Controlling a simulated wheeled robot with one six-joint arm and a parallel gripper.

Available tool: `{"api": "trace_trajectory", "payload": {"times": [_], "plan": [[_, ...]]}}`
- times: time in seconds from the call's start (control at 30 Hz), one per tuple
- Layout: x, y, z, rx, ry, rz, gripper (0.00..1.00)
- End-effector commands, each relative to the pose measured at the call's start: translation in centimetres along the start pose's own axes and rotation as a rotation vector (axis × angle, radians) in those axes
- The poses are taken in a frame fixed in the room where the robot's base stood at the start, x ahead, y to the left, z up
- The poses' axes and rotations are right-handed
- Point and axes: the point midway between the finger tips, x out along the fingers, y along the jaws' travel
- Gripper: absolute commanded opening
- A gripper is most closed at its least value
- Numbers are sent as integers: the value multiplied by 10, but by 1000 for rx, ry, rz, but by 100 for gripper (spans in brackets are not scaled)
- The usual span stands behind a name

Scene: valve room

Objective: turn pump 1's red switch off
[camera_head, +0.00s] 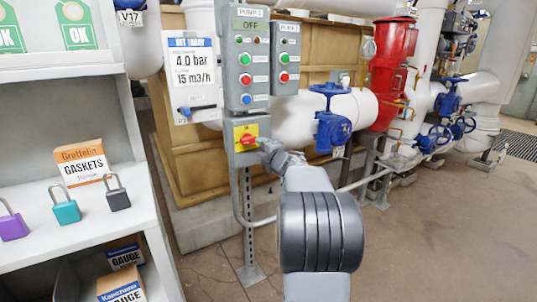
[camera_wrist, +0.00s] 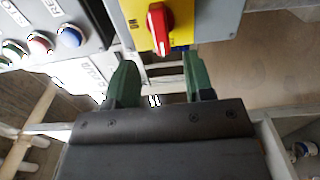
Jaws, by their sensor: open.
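The red switch (camera_head: 247,140) is a rotary knob on a yellow plate, on a grey box below the pump 1 panel (camera_head: 246,70). In the wrist view the red knob (camera_wrist: 160,28) lies just beyond my fingers, near the top edge, its grip running roughly up and down the picture. Lettering that looks like an upside-down "ON" is beside it. My gripper (camera_wrist: 160,78) is open, its green fingers apart and empty, and not touching the knob in that view. In the head view my gripper (camera_head: 268,150) is at the box's right side, partly hidden by my wrist.
The pump 1 panel has an "OFF" display and several buttons. A second button panel (camera_head: 285,58) is beside it. A blue valve (camera_head: 330,120) on a white pipe stands to the right. A white shelf (camera_head: 80,220) with padlocks is at left. Floor is clear at right.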

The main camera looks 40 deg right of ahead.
Motion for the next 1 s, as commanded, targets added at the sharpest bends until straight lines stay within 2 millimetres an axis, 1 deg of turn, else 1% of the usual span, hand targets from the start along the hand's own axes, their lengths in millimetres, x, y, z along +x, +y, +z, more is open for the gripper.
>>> {"api": "trace_trajectory", "payload": {"times": [0.03, 0.1, 0.2, 0.33, 0.53, 1.0], "plan": [[-10, 2, 0, -1, -2, 1, 48], [-21, 1, 0, 0, -2, 0, 48], [-33, 2, 0, 0, -1, 1, 48], [-44, 1, 0, 0, 0, 1, 48], [-49, 0, 0, 0, 1, 0, 48], [-49, 0, 0, 0, 1, 0, 48]]}}
